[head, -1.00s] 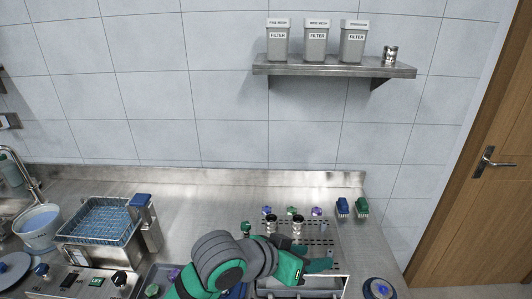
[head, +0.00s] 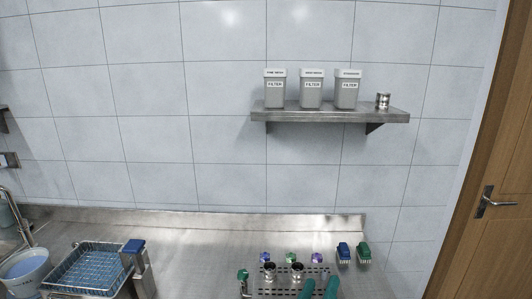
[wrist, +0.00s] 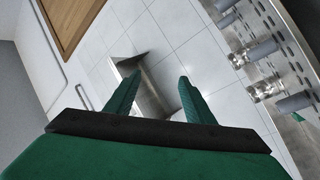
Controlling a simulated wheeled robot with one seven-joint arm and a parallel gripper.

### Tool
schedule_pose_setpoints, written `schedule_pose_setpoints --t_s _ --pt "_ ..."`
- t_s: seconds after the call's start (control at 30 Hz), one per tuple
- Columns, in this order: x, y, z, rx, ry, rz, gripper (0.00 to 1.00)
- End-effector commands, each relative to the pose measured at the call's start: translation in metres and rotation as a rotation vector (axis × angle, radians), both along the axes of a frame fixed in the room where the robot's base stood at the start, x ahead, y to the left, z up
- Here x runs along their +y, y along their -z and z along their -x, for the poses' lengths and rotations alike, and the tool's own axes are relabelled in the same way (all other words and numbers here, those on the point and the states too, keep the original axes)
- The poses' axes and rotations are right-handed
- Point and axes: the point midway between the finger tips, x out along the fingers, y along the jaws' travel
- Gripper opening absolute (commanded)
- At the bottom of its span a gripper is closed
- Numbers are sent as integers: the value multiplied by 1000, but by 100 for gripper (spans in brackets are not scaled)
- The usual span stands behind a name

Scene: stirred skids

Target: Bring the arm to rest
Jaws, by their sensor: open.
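My gripper (head: 319,289) shows only as two green fingers at the bottom edge of the head view, in front of the perforated metal rack (head: 262,292). In the wrist view my gripper (wrist: 158,100) has its two green fingers spread apart with nothing between them. Past the fingers are the tiled wall and a metal shelf (wrist: 150,98). The rest of my arm is below the head view.
The rack holds metal cylinders (head: 297,271), with coloured knobs (head: 291,257) behind. Blue (head: 343,252) and green (head: 364,254) brushes stand to the right. A blue wire basket (head: 90,268) and a bucket (head: 25,270) are at left. Filter bins (head: 311,90) stand on the wall shelf (head: 330,115).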

Motion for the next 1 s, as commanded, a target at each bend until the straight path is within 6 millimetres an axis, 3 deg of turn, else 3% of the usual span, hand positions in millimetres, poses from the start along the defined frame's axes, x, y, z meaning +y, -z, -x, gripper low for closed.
schedule_pose_setpoints --t_s 0.27,0.47,0.7,1.0 --pt "22 74 33 84 -202 45 49" --pt "37 131 74 154 -331 -1 49" --pt "58 191 141 230 -451 -136 49" --pt "86 239 240 286 -521 -405 49"
